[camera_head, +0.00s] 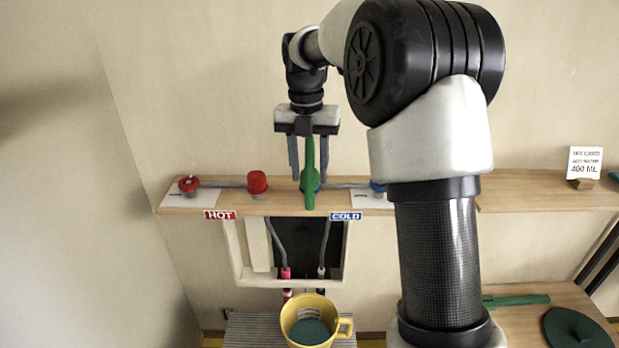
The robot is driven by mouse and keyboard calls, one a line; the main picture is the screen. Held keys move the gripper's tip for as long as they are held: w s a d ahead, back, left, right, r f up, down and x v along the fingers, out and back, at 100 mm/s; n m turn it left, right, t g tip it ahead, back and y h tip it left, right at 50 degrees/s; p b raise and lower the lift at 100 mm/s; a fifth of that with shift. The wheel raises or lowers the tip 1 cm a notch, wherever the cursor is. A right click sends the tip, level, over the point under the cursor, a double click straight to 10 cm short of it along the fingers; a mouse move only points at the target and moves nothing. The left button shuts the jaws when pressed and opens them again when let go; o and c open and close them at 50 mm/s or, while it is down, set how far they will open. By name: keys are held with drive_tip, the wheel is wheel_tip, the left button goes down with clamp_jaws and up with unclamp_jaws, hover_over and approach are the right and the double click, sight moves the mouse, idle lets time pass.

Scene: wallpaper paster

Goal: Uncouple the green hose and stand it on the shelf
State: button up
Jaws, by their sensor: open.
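The green hose (310,160) stands upright at the wooden shelf (228,205), between the hot and cold sides. A bit of blue shows around its lower part. My gripper (309,180) points down from above with its fingers open, one on each side of the hose. I cannot tell whether either finger touches it. I also cannot tell whether the hose's lower end is coupled or just rests on the shelf.
A red knob (189,183) and a red cap (257,182) sit left on the shelf. Below are a recess with pipes and a yellow jug (293,312). A card (584,161) stands right.

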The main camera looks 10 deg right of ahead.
drive_tip(key=shift+f, duration=1)
drive_tip(key=shift+r, duration=0.1)
clamp_jaws()
